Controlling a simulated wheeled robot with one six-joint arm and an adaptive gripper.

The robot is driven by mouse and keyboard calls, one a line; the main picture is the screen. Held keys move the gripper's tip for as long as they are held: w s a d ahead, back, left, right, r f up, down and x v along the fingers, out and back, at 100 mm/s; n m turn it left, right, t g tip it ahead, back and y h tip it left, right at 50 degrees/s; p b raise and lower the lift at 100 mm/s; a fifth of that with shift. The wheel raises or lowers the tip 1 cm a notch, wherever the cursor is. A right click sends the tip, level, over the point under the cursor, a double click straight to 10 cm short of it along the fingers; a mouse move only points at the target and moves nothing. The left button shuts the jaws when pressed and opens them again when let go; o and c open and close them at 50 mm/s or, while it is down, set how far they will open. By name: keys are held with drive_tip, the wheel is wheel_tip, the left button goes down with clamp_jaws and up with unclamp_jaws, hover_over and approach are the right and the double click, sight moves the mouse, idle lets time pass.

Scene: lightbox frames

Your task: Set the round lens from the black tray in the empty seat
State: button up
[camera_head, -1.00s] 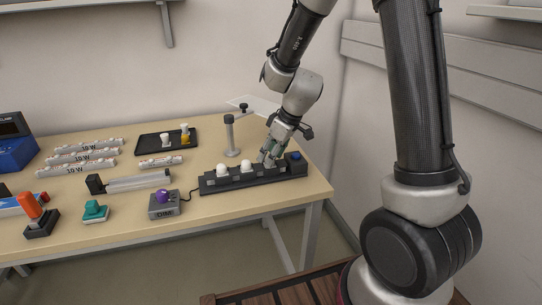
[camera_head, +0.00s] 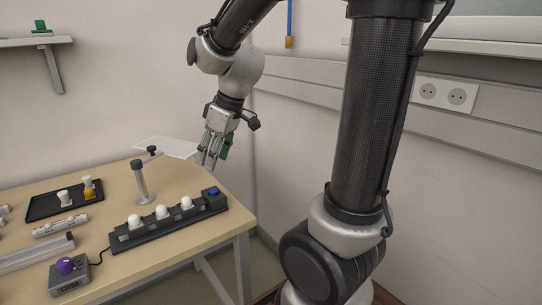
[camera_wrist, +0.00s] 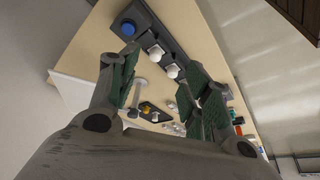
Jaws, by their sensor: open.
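The black tray (camera_head: 40,208) lies at the left of the table in the head view. A white round-topped piece (camera_head: 64,198) and an amber piece with a white top (camera_head: 88,188) stand on it. The black seat strip (camera_head: 150,234) lies near the table's right end. Three white domes, left (camera_head: 135,221), middle (camera_head: 162,212) and right (camera_head: 187,203), sit in it. I cannot make out an empty seat. My gripper (camera_head: 208,160) is open and empty, raised above the table's far right edge. The wrist view shows its green-padded fingers (camera_wrist: 160,85) apart with nothing between them.
A blue button (camera_head: 211,191) is at the strip's right end. A grey post (camera_head: 140,182) stands between tray and strip, near a pale panel (camera_head: 168,147). A box with a purple knob (camera_head: 67,268) stands in front. A labelled tube (camera_head: 60,224) lies before the tray.

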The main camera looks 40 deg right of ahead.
drive_tip(key=s+d+r+m+h, duration=0.1)
drive_tip(key=s+d+r+m, duration=0.1)
drive_tip(key=s, duration=0.7)
drive_tip(key=s+d+r+m+h, duration=0.1)
drive_tip(key=s+d+r+m, duration=0.1)
drive_tip(key=s+d+m, duration=0.3)
drive_tip(key=s+d, duration=0.1)
drive_tip(key=s, duration=0.3)
drive_tip(key=shift+d+t+h, duration=0.3)
drive_tip(key=shift+t+h, duration=0.1)
